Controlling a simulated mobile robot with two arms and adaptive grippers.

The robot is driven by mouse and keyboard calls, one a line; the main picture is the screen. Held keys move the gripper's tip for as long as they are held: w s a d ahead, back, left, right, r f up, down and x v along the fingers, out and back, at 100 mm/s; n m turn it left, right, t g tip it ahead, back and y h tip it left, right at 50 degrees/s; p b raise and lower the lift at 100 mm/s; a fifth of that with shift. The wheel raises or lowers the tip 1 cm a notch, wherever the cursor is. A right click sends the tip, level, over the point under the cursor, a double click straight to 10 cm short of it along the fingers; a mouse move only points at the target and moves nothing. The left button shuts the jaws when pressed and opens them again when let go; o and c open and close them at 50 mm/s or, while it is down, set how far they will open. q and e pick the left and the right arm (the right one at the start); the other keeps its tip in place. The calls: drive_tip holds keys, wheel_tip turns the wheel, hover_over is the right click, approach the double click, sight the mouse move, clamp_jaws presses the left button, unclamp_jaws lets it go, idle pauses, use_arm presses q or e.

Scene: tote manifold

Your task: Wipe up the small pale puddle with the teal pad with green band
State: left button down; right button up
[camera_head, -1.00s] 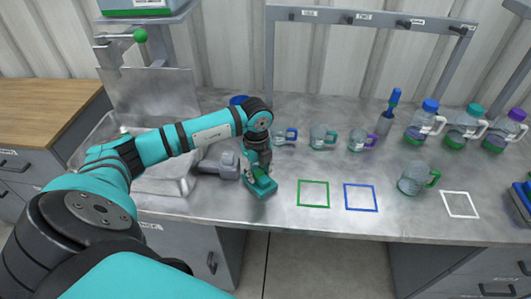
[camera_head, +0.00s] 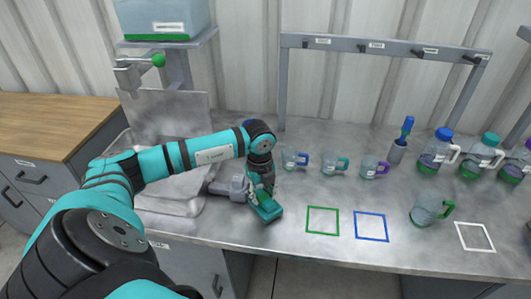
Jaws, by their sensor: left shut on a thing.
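The teal pad with green band (camera_head: 267,211) is at the lower end of my left gripper (camera_head: 261,192), low over the steel worktop near its front edge. My left gripper is shut on the pad. Whether the pad touches the worktop is hard to tell. I cannot make out the small pale puddle; the pad or my arm may hide it. My right gripper is not in view.
A green outline (camera_head: 322,221) and a blue outline (camera_head: 371,226) lie right of the pad. A glass mug with green handle (camera_head: 424,210) stands near a white outline (camera_head: 474,237). Small mugs and lidded bottles stand behind. The sink (camera_head: 165,203) is left.

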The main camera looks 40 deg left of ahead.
use_arm(q)
drive_tip(key=shift+s+f, duration=0.15)
drive_tip(key=shift+f, duration=0.3)
drive_tip(key=shift+w+d+r, duration=0.1)
drive_tip(key=shift+w+d, duration=0.25)
drive_tip(key=shift+d, duration=0.45)
drive_tip(key=shift+w+d+r, duration=0.15)
drive_tip(key=shift+w+d, duration=0.75)
drive_tip(key=shift+d, duration=0.3)
drive_tip(key=shift+w+d+r, duration=0.15)
drive_tip(key=shift+w+d, duration=0.7)
drive_tip(key=shift+d, duration=0.35)
drive_tip(key=shift+a+r, duration=0.1)
drive_tip(key=shift+r, duration=0.1)
drive_tip(key=shift+r+p, duration=2.05)
drive_tip(key=shift+r, duration=0.8)
